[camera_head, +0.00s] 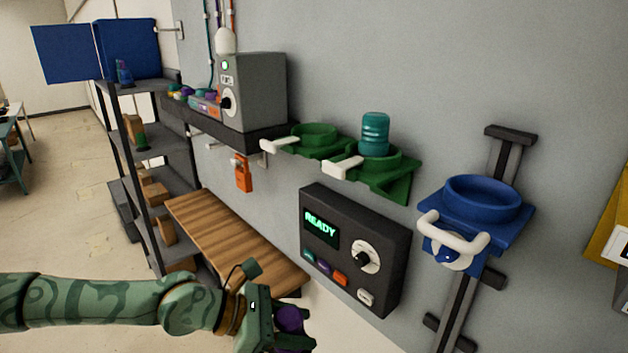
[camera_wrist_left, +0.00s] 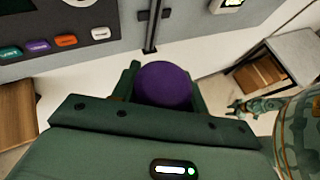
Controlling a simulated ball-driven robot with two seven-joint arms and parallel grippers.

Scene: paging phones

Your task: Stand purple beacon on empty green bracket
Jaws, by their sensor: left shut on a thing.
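My left gripper (camera_head: 290,330) comes in from the left at the bottom of the head view and is shut on the purple beacon (camera_head: 291,318). The beacon (camera_wrist_left: 163,85) shows its rounded purple top between the jaws in the left wrist view. Two green brackets are on the wall. The left green bracket (camera_head: 314,133) has a ring with nothing standing in it. The right green bracket (camera_head: 398,172) has a teal beacon (camera_head: 375,134) standing on it. The gripper with the purple beacon is below and apart from both brackets.
A dark panel (camera_head: 353,249) reading READY is on the wall below the brackets. A blue bracket (camera_head: 482,207) with a white handle is on a rail to the right. A grey box (camera_head: 255,92) sits left of the brackets, above a wooden bench (camera_head: 225,235).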

